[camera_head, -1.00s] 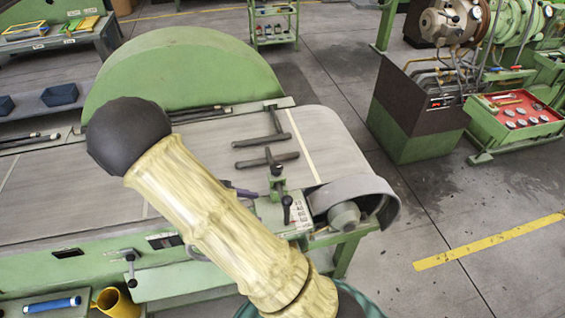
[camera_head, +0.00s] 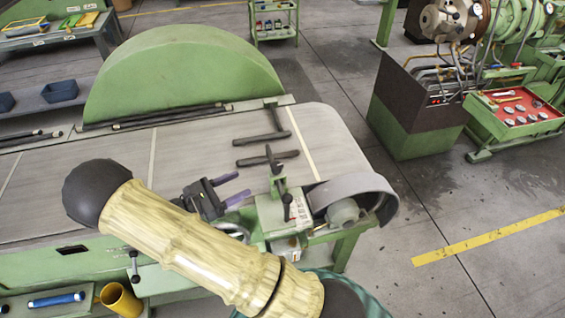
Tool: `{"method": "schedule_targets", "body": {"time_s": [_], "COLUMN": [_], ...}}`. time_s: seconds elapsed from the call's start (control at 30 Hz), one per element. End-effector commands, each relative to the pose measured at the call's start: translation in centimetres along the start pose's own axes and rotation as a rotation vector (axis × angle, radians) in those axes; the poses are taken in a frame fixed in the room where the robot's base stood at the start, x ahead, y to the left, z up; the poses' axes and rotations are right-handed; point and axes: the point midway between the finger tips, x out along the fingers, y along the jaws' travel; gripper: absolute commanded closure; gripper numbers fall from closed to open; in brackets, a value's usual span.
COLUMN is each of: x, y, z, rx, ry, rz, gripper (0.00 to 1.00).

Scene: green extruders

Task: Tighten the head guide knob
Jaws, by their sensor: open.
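The head guide shows as dark bars (camera_head: 267,158) lying over the grey belt at its right end. A green post (camera_head: 278,186) stands beside them, with a small black-handled knob (camera_head: 287,199) on its front. I cannot tell for sure which knob is the head guide knob. My gripper (camera_head: 243,184) is left of the post, with two purple fingers spread apart and pointing right. It is open and empty, and a gap separates its fingertips from the post and the black knob. My arm's pale yellow link hides part of the machine's front.
The green belt machine (camera_head: 190,75) has a large rounded cover behind the belt. A grey curved guard (camera_head: 355,190) stands right of the post. A yellow mug (camera_head: 120,300) and a blue cylinder (camera_head: 56,299) are at lower left.

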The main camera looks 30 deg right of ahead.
Motion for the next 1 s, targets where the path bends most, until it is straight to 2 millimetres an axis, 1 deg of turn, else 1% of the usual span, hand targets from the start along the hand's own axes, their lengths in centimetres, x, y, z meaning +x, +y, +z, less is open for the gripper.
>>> {"method": "schedule_targets", "body": {"time_s": [0.03, 0.7, 0.83, 1.0], "x": [1.0, 12.7, 14.4, 15.3], "y": [-0.1, -0.2, -0.1, -0.1], "z": [0.3, 0.3, 0.2, 0.1], "rx": [-0.003, -0.003, -0.001, 0.0], "ry": [-0.002, 0.0, 0.0, 0.001], "rz": [-0.005, -0.005, -0.004, -0.002], "gripper": [0.44, 0.44, 0.44, 0.44]}}
